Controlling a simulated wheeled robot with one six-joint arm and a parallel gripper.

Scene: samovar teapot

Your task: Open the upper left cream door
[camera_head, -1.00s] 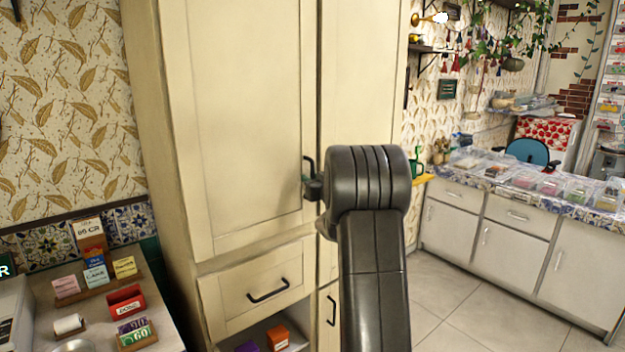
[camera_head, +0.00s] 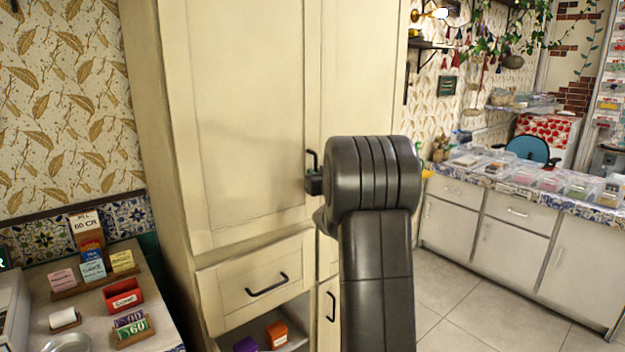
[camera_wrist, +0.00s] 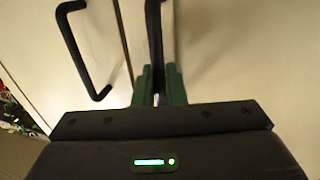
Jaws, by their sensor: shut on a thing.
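The upper left cream door (camera_head: 245,120) is a tall panel on the cabinet, and it looks shut or nearly so. Its black bar handle (camera_head: 312,158) is at its lower right edge. My gripper (camera_head: 314,184) is at the lower part of this handle, mostly hidden behind my dark wrist. In the wrist view, the green fingers of my gripper (camera_wrist: 158,82) are shut on the lit-side handle (camera_wrist: 154,35). The right door's handle (camera_wrist: 80,50) stands free beside it, outside the fingers. A dark seam runs between the two doors.
A cream drawer (camera_head: 255,282) with a black handle sits below the door, above an open shelf holding small boxes. A counter with cards and a red box (camera_head: 124,296) is at left. Tiled floor (camera_head: 455,300) is clear at right before white cabinets (camera_head: 510,240).

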